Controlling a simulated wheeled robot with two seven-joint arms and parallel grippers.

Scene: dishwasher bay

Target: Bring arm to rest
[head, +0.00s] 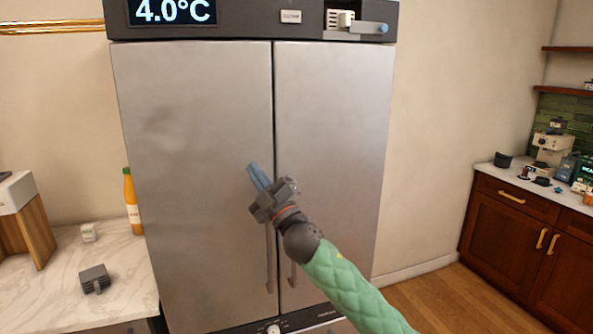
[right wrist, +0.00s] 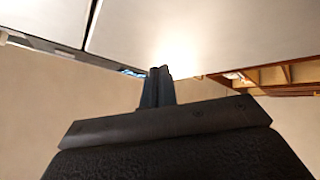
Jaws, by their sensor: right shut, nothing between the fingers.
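My right gripper (head: 258,176) is in front of the steel double-door fridge (head: 190,120), near the seam between its two doors. Its blue fingers are together with nothing between them. My right arm comes in from the lower right in a green quilted sleeve. In the right wrist view the closed fingers (right wrist: 157,87) point toward pale door panels. I cannot tell how far the fingertips are from the doors. My left gripper does not show.
Both fridge doors look shut; their handles (head: 269,258) hang below the gripper. A marble counter (head: 130,285) at left holds an orange bottle (head: 132,205) and a small grey block (head: 95,279). A wooden cabinet (head: 515,240) stands at right, with open floor before it.

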